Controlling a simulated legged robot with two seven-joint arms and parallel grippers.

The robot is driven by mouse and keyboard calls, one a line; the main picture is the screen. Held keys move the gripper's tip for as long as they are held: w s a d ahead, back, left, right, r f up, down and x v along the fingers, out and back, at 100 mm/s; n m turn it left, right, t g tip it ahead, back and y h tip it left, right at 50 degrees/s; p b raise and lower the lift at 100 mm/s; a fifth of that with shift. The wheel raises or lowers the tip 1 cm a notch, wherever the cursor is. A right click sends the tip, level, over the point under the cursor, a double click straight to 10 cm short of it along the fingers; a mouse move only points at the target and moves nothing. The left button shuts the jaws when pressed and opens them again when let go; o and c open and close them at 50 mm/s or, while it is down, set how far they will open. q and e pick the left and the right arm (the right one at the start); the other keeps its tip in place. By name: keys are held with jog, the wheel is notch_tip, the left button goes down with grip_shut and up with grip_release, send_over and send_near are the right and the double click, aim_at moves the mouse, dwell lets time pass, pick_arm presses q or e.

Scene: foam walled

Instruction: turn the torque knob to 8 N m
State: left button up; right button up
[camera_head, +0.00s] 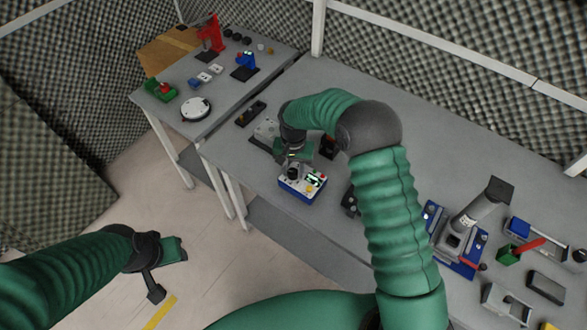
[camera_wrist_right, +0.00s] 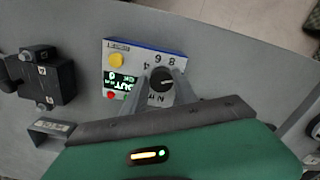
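The torque knob (camera_wrist_right: 161,80) is a dark round knob with a light pointer mark, on a white-and-blue box (camera_wrist_right: 117,44). Printed numbers, including an 8, lie around its upper edge in the right wrist view. The box (camera_head: 301,192) also shows in the head view, at the table's front edge. My right gripper (camera_wrist_right: 163,78) has one finger on each side of the knob; whether both fingers press on it is unclear. My right gripper (camera_head: 292,168) hides part of the box in the head view. My left gripper (camera_head: 165,268) hangs over the floor, away from the tables; its finger gap is unclear.
The box also carries a yellow button (camera_wrist_right: 117,60), a red button (camera_wrist_right: 111,95) and a lit display (camera_wrist_right: 121,82). A black block (camera_wrist_right: 47,78) stands left of it. A blue-based fixture (camera_head: 458,240) stands at the right. A second table (camera_head: 225,90) holds several items.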

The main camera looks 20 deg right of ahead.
jog(key=shift+a, duration=0.25)
grip_shut()
pick_arm(q)
jog(key=shift+a, duration=0.1)
pick_arm(e)
jog(key=shift+d, duration=0.1)
jog(key=shift+r+n, duration=0.1)
jog(key=shift+n, duration=0.2)
jog(key=n+p, duration=0.1)
jog(key=n, duration=0.2)
pick_arm(q)
jog(key=shift+a+r, duration=0.1)
jog(key=shift+r, duration=0.6)
pick_arm(e)
jog(key=shift+w+n, duration=0.1)
jog(key=shift+n, duration=2.4)
pick_arm(q)
jog(key=shift+p, duration=0.3)
pick_arm(e)
jog(key=shift+d, duration=0.1)
jog(key=o, duration=0.5)
grip_release()
